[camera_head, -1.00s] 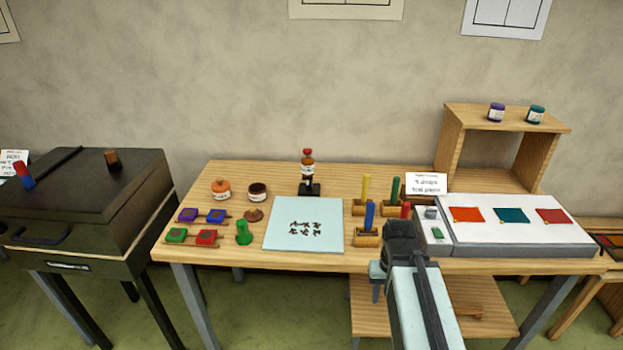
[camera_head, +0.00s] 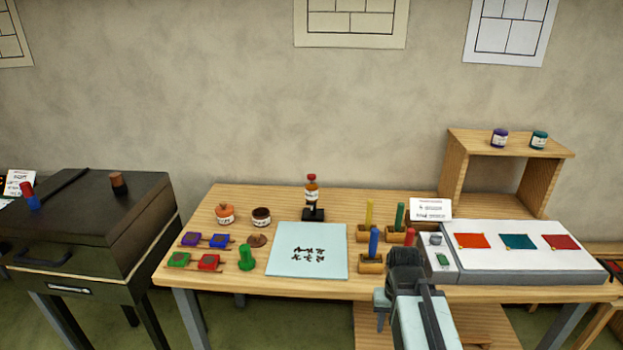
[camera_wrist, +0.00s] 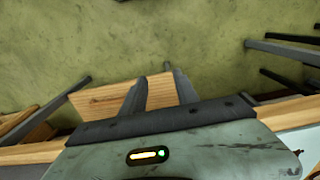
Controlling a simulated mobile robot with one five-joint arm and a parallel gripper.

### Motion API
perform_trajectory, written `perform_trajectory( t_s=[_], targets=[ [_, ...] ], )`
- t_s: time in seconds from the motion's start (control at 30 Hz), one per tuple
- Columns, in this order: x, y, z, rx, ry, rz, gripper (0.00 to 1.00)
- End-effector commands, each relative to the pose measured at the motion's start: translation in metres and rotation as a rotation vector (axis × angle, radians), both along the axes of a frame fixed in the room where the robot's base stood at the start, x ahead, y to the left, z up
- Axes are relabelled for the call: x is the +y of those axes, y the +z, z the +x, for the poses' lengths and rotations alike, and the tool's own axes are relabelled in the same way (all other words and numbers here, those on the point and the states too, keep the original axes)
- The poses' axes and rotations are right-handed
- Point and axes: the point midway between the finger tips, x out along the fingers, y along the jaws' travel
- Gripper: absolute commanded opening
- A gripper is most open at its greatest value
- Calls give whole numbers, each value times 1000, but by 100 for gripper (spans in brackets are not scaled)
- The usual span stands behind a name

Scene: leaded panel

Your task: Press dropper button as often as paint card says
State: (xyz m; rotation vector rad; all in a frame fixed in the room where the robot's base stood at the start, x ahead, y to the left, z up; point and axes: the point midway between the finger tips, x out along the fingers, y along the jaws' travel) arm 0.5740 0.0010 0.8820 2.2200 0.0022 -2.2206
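A pale blue sheet (camera_head: 307,262) with dark marks lies at the table's middle. My gripper (camera_head: 402,258) is over the table's front edge, right of the sheet and away from the dropper. In the wrist view my gripper (camera_wrist: 156,76) points down towards floor and a wooden shelf, its fingers apart with nothing between.
The light box (camera_head: 530,277) bears orange, teal and red squares. Coloured sticks in wooden blocks (camera_head: 371,264) stand close left of my gripper. Jars (camera_head: 261,217), colour pads (camera_head: 209,262) and a green stamp (camera_head: 246,258) stand at left. A dark kiln-like box (camera_head: 90,215) is further left.

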Motion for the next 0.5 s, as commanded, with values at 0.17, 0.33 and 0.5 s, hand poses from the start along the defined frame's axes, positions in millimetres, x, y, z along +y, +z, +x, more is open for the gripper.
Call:
perform_trajectory(
  t_s=[0.17,0.33,0.5],
  targets=[
    [0,0,0,0,0,0,36],
    [0,0,0,0,0,0,34],
    [0,0,0,0,0,0,0]
  ],
)
